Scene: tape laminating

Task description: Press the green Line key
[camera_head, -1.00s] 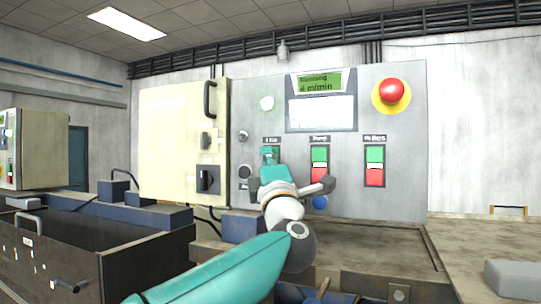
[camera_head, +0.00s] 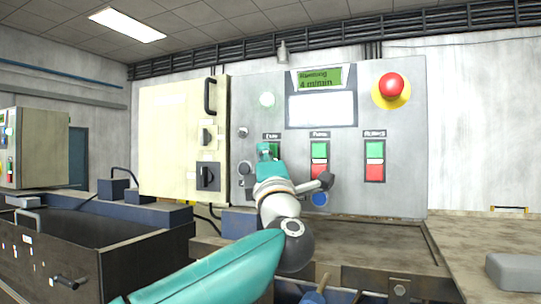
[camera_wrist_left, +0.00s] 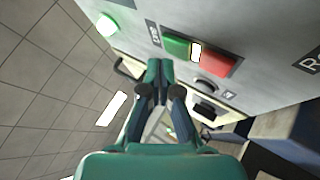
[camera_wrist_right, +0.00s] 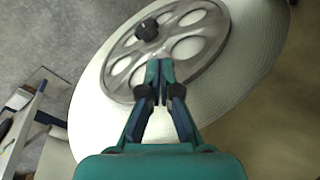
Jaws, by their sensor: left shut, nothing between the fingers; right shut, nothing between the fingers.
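The green Line key (camera_wrist_left: 177,46) shows clear of the fingers in the left wrist view, above a white strip and a red key (camera_wrist_left: 218,63). In the head view my left gripper (camera_head: 264,150) covers most of this key pair, under the leftmost label. My left gripper is shut and empty; in the left wrist view its fingertips (camera_wrist_left: 158,68) lie beside the green key, with a gap in the picture. Whether they touch the panel cannot be told. My right gripper (camera_wrist_right: 160,68) is shut and empty, in front of a spoked roll.
The grey panel (camera_head: 250,95) also bears two more green-red key pairs (camera_head: 319,160) (camera_head: 375,160), a red emergency button (camera_head: 391,87), a blue button (camera_head: 319,199) and a display (camera_head: 320,78) reading "Running 4 m/min". A cream cabinet (camera_head: 170,130) stands left. The spoked roll (camera_wrist_right: 115,60) fills the right wrist view.

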